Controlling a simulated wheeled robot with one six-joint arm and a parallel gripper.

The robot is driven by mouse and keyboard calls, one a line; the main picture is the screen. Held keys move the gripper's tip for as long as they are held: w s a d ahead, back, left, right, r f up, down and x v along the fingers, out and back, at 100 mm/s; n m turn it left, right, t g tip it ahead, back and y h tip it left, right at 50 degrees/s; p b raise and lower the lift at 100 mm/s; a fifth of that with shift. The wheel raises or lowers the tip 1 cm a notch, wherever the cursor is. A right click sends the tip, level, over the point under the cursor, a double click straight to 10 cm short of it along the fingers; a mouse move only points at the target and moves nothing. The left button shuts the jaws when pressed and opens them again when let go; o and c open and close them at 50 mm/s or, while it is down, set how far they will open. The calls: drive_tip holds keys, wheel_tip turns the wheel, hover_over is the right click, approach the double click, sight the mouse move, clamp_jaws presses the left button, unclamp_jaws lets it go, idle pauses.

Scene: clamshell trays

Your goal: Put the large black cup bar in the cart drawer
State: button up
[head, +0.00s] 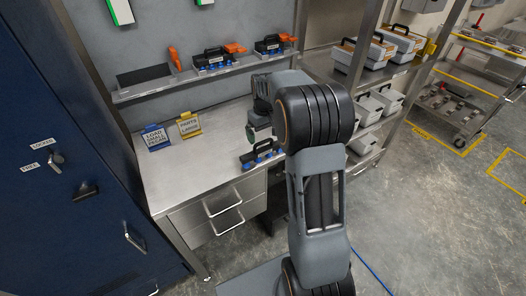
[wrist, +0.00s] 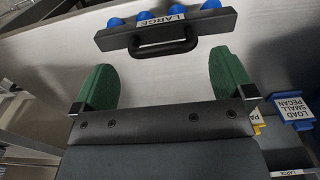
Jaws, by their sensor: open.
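The large black cup bar (wrist: 166,30) shows in the wrist view with a "LARGE" label, blue cups and a black handle facing my gripper. It also shows on the steel bench in the head view (head: 262,153), partly beside my arm. My gripper (wrist: 163,78) is open and empty, its green fingers spread wider than the handle. The bar looks to be just beyond the fingertips. In the head view my gripper (head: 258,122) is over the bench, partly hidden by my arm. Two closed drawers (head: 220,208) sit under the bench; I cannot tell whether either is the cart drawer.
More black bars (head: 212,59) and orange-handled tools stand on the shelf (head: 150,90) above the bench. A blue sign (head: 156,138) and a yellow sign (head: 189,125) stand on the bench. A blue locker (head: 60,160) is left. A wheeled cart (head: 462,118) stands at right.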

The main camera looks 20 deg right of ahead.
sight(263, 142)
drive_tip(key=shift+w+a+f+p, duration=0.15)
drive_tip(key=shift+f+p, duration=0.3)
drive_tip(key=shift+f, duration=2.25)
drive_tip(key=shift+c, duration=0.5)
drive_tip(key=shift+r, duration=0.1)
drive_tip(key=c, duration=0.8)
